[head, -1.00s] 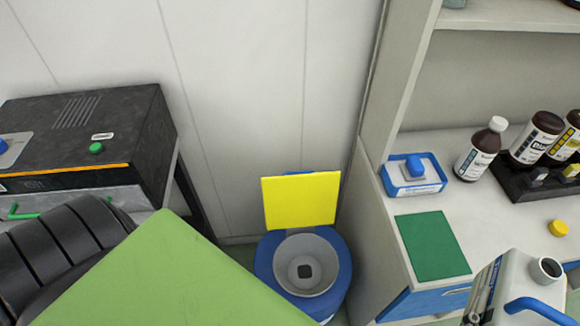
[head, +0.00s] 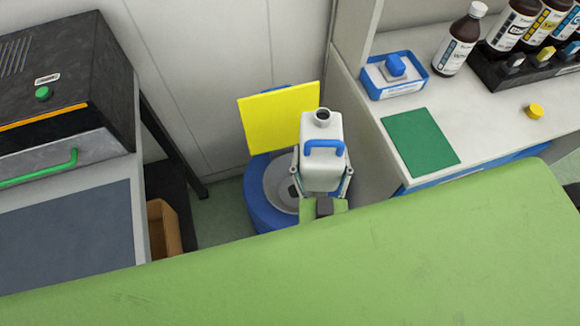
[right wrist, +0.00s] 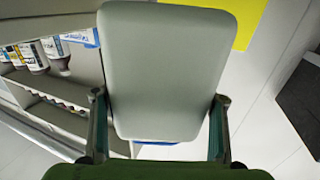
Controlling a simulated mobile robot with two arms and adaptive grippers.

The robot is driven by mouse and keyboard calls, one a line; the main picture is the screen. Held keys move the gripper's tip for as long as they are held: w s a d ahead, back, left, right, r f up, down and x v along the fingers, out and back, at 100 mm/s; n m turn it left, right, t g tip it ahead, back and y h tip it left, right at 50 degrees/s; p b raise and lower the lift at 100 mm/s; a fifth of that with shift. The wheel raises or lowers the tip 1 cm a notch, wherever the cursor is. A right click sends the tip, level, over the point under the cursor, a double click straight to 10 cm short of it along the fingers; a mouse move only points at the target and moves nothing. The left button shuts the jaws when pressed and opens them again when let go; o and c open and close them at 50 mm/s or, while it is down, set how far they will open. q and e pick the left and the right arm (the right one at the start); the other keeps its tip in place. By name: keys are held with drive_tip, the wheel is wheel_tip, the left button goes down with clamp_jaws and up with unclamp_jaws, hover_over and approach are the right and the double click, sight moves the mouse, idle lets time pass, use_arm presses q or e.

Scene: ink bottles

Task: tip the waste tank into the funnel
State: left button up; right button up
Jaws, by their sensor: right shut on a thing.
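The waste tank (head: 322,170) is a white jug with a blue handle (head: 324,147) and an open neck on top. My right gripper (head: 322,184) is shut on it, one finger on each side. The tank looks upright in the head view, in front of the yellow lid's lower right corner. The grey funnel (head: 275,182) sits in a blue drum (head: 258,207); the tank and gripper hide its right part. In the right wrist view, the tank's plain pale face (right wrist: 165,75) fills the middle between the fingers. My left gripper is not in view.
The yellow lid (head: 280,118) stands open behind the funnel. At right, a counter holds a green mat (head: 420,139), a blue tray (head: 375,86), brown bottles (head: 459,40) and a yellow cap (head: 535,111). A black machine (head: 70,70) stands at left. My green arm covers the lower front.

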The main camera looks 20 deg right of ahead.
use_arm(q)
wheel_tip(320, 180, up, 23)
drive_tip(key=p, duration=2.3)
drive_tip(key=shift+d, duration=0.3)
use_arm(e)
drive_tip(key=s+a+f+m+g+y, duration=0.1)
drive_tip(key=a+f+g+y, duration=0.3)
drive_tip(key=g, duration=1.1)
wheel_tip(320, 180, down, 4)
drive_tip(key=a, duration=0.2)
drive_tip(key=shift+a+r, duration=0.25)
drive_tip(key=shift+a, duration=0.05)
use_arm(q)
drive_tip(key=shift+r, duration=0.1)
use_arm(e)
drive_tip(key=shift+s, duration=0.15)
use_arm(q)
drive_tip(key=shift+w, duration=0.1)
use_arm(e)
drive_tip(key=shift+d+f+g, duration=0.15)
drive_tip(key=shift+g, duration=0.15)
